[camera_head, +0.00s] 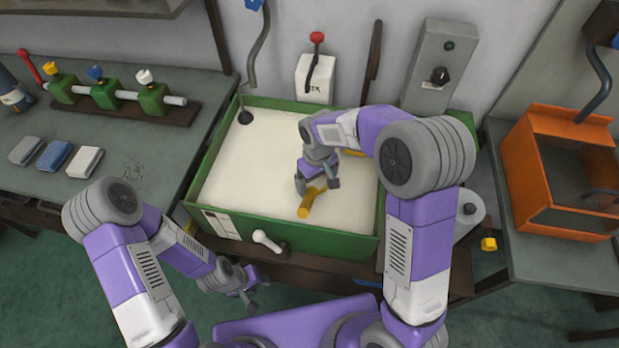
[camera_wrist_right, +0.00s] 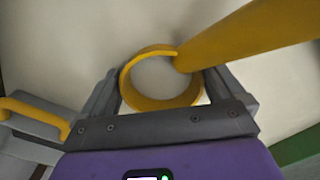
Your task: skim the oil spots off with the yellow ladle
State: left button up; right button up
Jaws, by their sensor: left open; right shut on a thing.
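The yellow ladle (camera_head: 308,205) is in my right gripper (camera_head: 318,187), over the pale liquid in the green tank (camera_head: 215,158). In the right wrist view, the fingers (camera_wrist_right: 160,95) are shut on either side of the ladle's round yellow part (camera_wrist_right: 128,88). Its thick bar (camera_wrist_right: 255,35) runs to the upper right. I cannot tell whether the ladle touches the liquid. I can make out no oil spots on the pale surface; my right arm hides part of it. My left gripper (camera_head: 245,288) is open and empty, low in front of the tank.
A white lever (camera_head: 266,240) sticks out at the tank's front. A bench with colored valves (camera_head: 105,95) stands left; an orange box (camera_head: 530,190) stands right. A yellow piece (camera_head: 354,153) shows by the tank's back right.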

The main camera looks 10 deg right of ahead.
notch_tip(320, 180, up, 12)
jog(key=p, duration=0.9)
dwell(0.4)
jog(key=shift+f, duration=0.1)
dwell(0.9)
